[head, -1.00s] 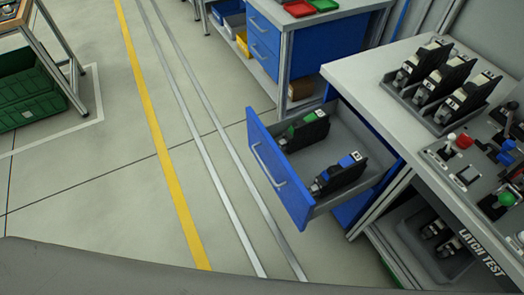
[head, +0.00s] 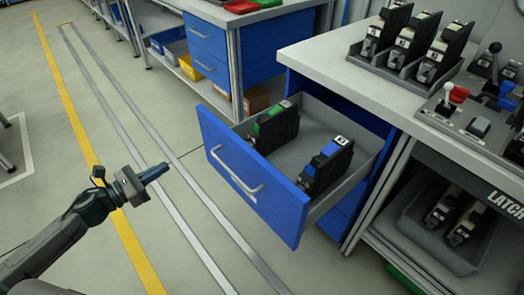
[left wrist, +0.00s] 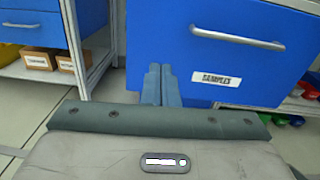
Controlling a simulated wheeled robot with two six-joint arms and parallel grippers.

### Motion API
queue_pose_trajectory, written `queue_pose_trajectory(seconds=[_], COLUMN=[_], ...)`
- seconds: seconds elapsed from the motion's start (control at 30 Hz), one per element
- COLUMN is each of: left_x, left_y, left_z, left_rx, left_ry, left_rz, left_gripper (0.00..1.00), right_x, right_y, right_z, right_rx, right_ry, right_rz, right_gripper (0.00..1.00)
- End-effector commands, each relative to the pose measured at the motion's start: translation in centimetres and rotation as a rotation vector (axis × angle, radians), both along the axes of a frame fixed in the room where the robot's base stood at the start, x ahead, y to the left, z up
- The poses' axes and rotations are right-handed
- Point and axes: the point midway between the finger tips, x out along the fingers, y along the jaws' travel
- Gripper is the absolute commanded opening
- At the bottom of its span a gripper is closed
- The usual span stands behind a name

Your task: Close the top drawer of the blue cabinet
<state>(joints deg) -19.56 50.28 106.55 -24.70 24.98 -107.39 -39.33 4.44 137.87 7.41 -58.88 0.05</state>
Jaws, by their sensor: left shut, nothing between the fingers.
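The top drawer (head: 248,180) of the blue cabinet (head: 342,221) stands pulled out in the head view, its blue front and silver handle facing left. Inside it lie a black module with a green part (head: 272,127) and a black module with a blue part (head: 327,166). My left gripper (head: 163,170) is shut and empty, left of the drawer front and apart from it. In the left wrist view, the shut fingers (left wrist: 161,85) point at a blue drawer front (left wrist: 215,55) with a handle and a "SAMPLES" label. My right gripper is not in view.
The cabinet's white top (head: 325,60) holds a rack of black modules and a control panel (head: 470,115). A grey bin (head: 432,232) sits on a shelf at right. Another blue drawer unit (head: 207,45) stands behind. The floor left of the drawer is clear.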

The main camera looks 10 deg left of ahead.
Motion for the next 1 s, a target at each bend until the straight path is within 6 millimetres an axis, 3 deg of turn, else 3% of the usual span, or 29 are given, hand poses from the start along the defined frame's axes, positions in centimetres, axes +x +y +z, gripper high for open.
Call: queue_pose_trajectory(seconds=[0.37, 1.0], left_x=[1.1, 7.6], left_y=[-1.8, -6.7], left_z=[0.5, 0.8], left_rx=[0.033, 0.028], left_ry=[-0.039, -0.034], left_rz=[-0.029, -0.025], left_gripper=[0.0, 0.0], right_x=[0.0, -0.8], right_y=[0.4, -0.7], right_z=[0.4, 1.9], right_rx=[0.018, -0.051], right_ry=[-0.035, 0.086], right_rz=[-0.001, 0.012], right_gripper=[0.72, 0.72])
